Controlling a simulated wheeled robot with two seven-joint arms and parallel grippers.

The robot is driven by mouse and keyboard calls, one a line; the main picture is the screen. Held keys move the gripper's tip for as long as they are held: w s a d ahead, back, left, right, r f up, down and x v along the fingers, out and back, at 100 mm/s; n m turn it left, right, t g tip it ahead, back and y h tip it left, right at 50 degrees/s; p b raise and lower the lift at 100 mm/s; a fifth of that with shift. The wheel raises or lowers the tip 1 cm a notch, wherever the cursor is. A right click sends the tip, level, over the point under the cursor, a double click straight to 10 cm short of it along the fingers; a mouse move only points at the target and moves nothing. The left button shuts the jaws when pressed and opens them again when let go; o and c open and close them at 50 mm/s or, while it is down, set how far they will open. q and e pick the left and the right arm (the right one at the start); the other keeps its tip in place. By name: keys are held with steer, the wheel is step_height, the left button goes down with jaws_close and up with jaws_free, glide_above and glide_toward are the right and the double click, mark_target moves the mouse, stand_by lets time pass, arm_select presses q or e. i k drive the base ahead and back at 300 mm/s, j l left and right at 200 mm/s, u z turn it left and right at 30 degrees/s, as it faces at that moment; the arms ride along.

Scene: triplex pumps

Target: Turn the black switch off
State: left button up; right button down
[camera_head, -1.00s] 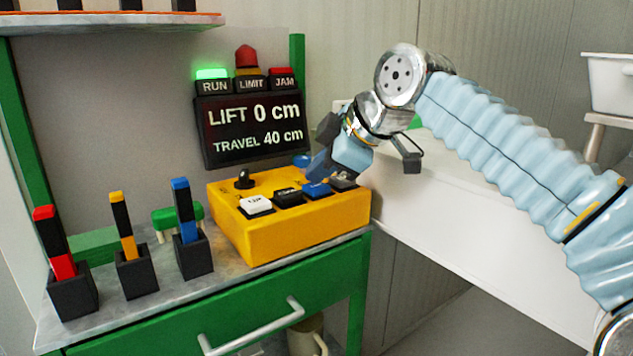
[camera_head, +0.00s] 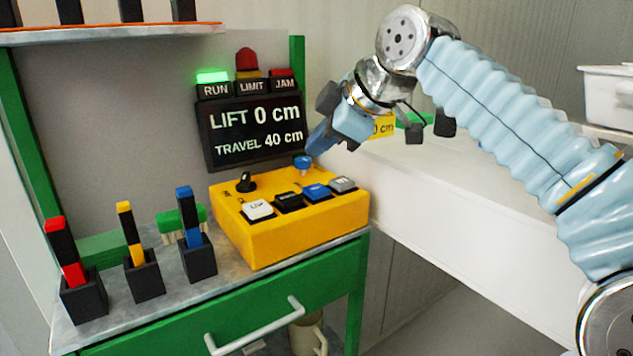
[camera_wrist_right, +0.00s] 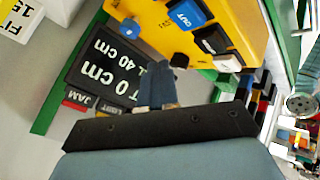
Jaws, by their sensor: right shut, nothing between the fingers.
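The black switch (camera_head: 246,182) is a small upright knob on the back left of the top of the yellow control box (camera_head: 300,232). It also shows in the right wrist view (camera_wrist_right: 179,60), close to the fingertips and partly hidden. My right gripper (camera_head: 318,143) is shut and empty, raised above the back of the box, up and to the right of the switch. In the right wrist view its closed blue fingers (camera_wrist_right: 157,86) point toward the box. I see no contact with the switch. My left gripper is not in view.
The box also carries white (camera_head: 258,210), black (camera_head: 288,202), blue (camera_head: 316,192) and grey (camera_head: 342,185) buttons and a blue knob (camera_head: 303,162). The display (camera_head: 253,128) reads LIFT 0 cm, TRAVEL 40 cm; the green RUN lamp (camera_head: 213,77) is lit. Coloured sticks stand in black holders at left.

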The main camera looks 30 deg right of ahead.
mark_target(245, 185)
steer(key=k, duration=1)
